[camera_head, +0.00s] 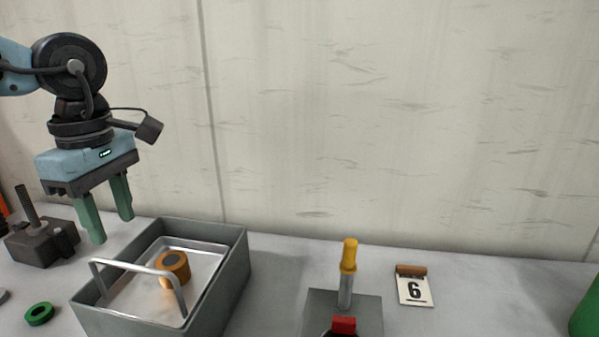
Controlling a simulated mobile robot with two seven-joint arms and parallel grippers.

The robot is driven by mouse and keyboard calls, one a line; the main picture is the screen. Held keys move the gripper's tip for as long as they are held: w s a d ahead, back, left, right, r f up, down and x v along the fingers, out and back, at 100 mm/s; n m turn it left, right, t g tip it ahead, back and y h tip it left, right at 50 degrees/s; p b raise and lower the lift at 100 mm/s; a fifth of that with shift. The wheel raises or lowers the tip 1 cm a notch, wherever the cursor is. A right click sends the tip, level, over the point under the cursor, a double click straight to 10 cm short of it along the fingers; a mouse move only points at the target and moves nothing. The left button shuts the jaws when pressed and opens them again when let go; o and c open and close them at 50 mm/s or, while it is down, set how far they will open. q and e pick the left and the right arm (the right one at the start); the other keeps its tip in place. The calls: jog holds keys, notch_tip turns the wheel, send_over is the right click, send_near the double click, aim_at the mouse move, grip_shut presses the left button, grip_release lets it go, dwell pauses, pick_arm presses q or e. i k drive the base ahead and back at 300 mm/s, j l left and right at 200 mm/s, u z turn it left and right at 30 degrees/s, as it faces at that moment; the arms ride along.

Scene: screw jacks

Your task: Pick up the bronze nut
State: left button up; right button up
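The bronze nut (173,267), an orange-brown ring with a dark centre, lies in a metal tray with a bar handle (135,268) that sits inside a grey box (239,275). My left gripper (111,218) is above and left of the box's back edge, pointing down. Its two green fingers are spread apart with nothing between them. The gripper is apart from the nut. My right gripper is not in view.
A dark block with a lever (42,243) stands at left, and a green ring (39,314) lies near the box. A grey block with a yellow-topped post (347,272) stands right of centre, near a card reading 6 (414,290). A green object (586,315) is at far right.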

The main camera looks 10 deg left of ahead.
aim_at(175, 261)
jog(key=k, duration=1)
